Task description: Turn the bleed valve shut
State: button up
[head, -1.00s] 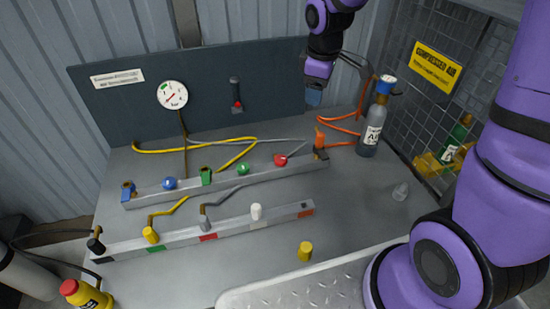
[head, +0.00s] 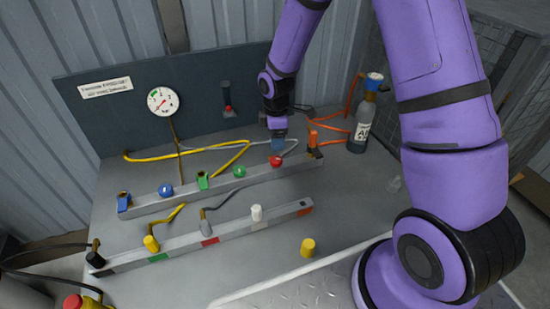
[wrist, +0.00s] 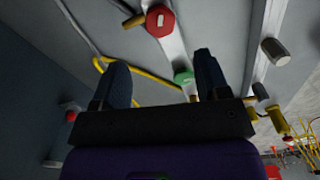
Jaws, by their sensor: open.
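No label I can read marks the bleed valve. A rear rail (head: 215,191) carries a red knob (head: 276,161), a green knob (head: 239,171) and a blue knob (head: 166,190). My gripper (head: 278,147) is just above and behind the red knob, apart from it as far as I can tell. In the wrist view my gripper (wrist: 161,62) is open and empty between its fingers. The octagonal red knob (wrist: 160,20) lies beyond the fingertips at the top, and the green knob (wrist: 184,77) shows between the fingers.
A gauge (head: 162,101) and a red-tipped switch (head: 229,110) are on the back panel. A front rail (head: 235,230) holds capped fittings. A grey cylinder (head: 361,128) stands at the right with orange hoses. A loose yellow cap (head: 308,247) stands on the bench.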

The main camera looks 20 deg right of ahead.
aim_at(276, 159)
notch_tip(276, 159, down, 9)
jog(key=shift+f, duration=0.15)
dwell(0.4)
jog(key=c, duration=0.9)
